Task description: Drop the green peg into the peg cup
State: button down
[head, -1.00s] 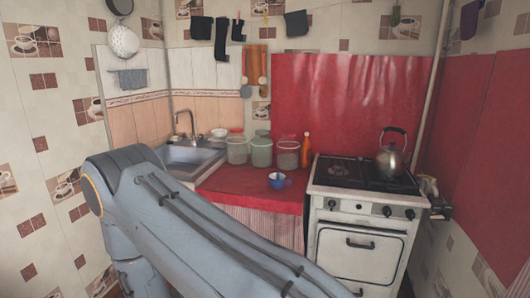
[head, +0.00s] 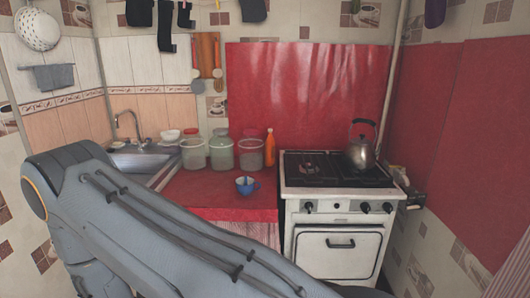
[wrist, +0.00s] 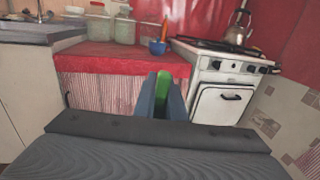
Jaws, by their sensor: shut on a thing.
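The green peg (wrist: 164,83) is held between the two fingers of my gripper (wrist: 161,95) in the wrist view, its top showing between them. My gripper is out of the head view. A blue cup (head: 246,186), likely the peg cup, stands upright on the red counter (head: 205,196) near its front edge. It also shows in the wrist view (wrist: 157,48), beyond and above my fingertips in the picture. My gripper is apart from the cup, in front of the counter. The cup's inside is too small to make out.
A white stove (head: 338,238) with a kettle (head: 361,150) stands right of the cup. Several jars and an orange bottle (head: 269,148) stand behind it. A sink (head: 140,158) is at the left. The counter around the cup is mostly clear.

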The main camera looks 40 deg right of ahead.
aim_at(247, 194)
jog(key=z, duration=0.6)
jog(key=i, duration=0.5)
jog(key=z, duration=0.6)
